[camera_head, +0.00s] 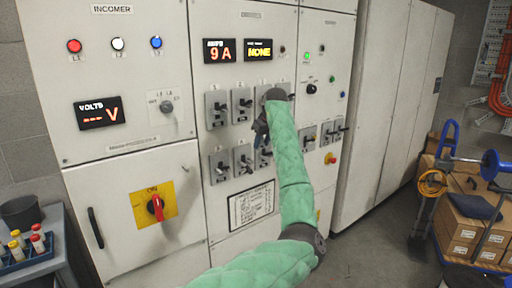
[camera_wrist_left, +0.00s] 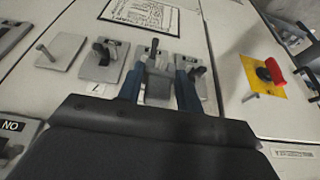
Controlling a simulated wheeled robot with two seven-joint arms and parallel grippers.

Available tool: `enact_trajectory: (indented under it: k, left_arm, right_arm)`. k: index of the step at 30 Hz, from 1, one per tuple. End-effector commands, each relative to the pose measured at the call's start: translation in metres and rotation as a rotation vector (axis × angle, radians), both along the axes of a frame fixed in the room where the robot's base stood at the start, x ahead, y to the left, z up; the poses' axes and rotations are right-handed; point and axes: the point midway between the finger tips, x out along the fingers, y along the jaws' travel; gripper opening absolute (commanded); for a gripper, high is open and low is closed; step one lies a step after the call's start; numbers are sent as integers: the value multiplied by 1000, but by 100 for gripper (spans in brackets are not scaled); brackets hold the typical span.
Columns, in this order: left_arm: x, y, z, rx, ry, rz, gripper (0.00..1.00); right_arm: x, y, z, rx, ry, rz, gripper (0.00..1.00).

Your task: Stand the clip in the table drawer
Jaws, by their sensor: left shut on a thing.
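My left gripper (camera_head: 261,128) is at the switch rows of the middle cabinet panel, partly hidden behind my green-sleeved arm. In the left wrist view, its two dark blue fingers (camera_wrist_left: 158,88) are shut on a small grey piece that looks like the clip (camera_wrist_left: 158,92). It is right by a switch lever; I cannot tell whether they touch. The grey table (camera_head: 58,262) stands at the lower left, only partly in view. Its drawer does not show. My right gripper is not in view.
Lever switches (camera_head: 216,108) fill the panel around my gripper. A red rotary handle (camera_head: 155,207) and a black door handle (camera_head: 95,228) stick out at the left. The table holds a dark pot (camera_head: 20,212) and a blue rack (camera_head: 25,256). Boxes and a blue-framed trolley stand at the right.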

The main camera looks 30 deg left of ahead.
Motion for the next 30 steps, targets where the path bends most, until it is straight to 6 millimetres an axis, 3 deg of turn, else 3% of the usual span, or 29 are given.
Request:
enact_trajectory:
  k: [5, 9, 14, 23, 30]
  left_arm:
    - [-11, 5, -8, 3, 2, -3, 13]
    - [-28, 14, -27, 6, 4, -28, 13]
    - [-47, 10, -47, 5, 2, -94, 13]
    - [-73, -18, -79, 2, 2, -232, 13]
    - [-102, -63, -118, -1, 1, -400, 13]
  right_arm:
    - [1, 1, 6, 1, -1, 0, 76]
    - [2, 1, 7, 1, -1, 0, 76]
    - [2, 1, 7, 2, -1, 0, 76]
    - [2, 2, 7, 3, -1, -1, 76]
    - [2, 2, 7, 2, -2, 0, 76]
